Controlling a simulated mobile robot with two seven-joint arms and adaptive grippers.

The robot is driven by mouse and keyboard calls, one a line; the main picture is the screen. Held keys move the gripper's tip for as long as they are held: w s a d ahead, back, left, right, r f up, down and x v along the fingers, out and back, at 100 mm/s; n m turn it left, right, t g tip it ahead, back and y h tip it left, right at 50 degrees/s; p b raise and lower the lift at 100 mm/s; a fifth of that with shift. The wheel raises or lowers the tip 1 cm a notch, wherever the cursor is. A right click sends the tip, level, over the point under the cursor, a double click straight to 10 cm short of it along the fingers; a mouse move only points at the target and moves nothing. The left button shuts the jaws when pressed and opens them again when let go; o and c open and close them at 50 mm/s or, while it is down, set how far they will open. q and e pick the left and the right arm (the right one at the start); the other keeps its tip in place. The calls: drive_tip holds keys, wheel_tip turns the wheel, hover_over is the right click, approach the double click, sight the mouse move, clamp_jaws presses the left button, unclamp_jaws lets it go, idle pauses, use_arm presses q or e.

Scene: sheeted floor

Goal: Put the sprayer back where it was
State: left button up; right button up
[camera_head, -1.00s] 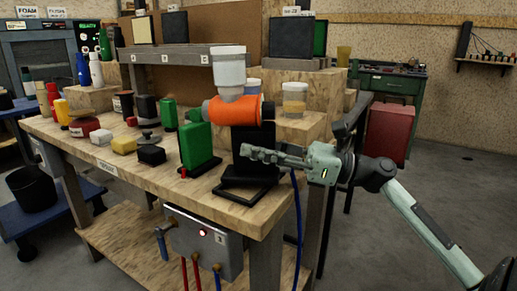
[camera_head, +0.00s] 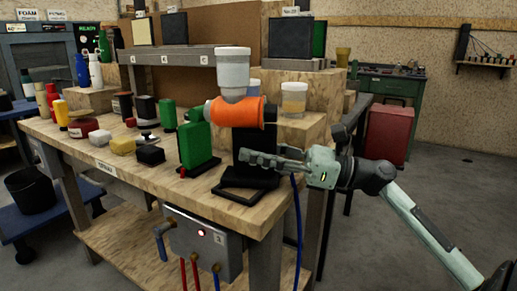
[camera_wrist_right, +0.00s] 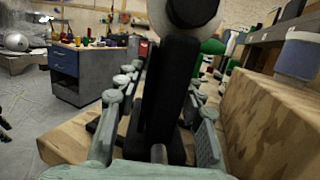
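The sprayer has an orange body (camera_head: 240,111), a white cup (camera_head: 233,68) on top and a black lower part (camera_head: 255,146). It stands upright over a black base (camera_head: 240,192) at the bench's near right corner; whether it touches the base is hard to tell. My right gripper (camera_head: 250,157) is at the black lower part, which its fingers partly cover. In the right wrist view the black part (camera_wrist_right: 168,100) stands between my spread fingers (camera_wrist_right: 163,105), with gaps visible at the sides. My left gripper is out of view.
A green box (camera_head: 195,145) stands just left of the sprayer on the wooden bench (camera_head: 130,178). A wooden block with a jar (camera_head: 294,98) is behind it. Several bottles and small boxes fill the bench's left side.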

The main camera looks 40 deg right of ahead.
drive_tip(key=shift+o, duration=1.3)
drive_tip(key=shift+d, duration=0.1)
drive_tip(key=v, duration=1.2)
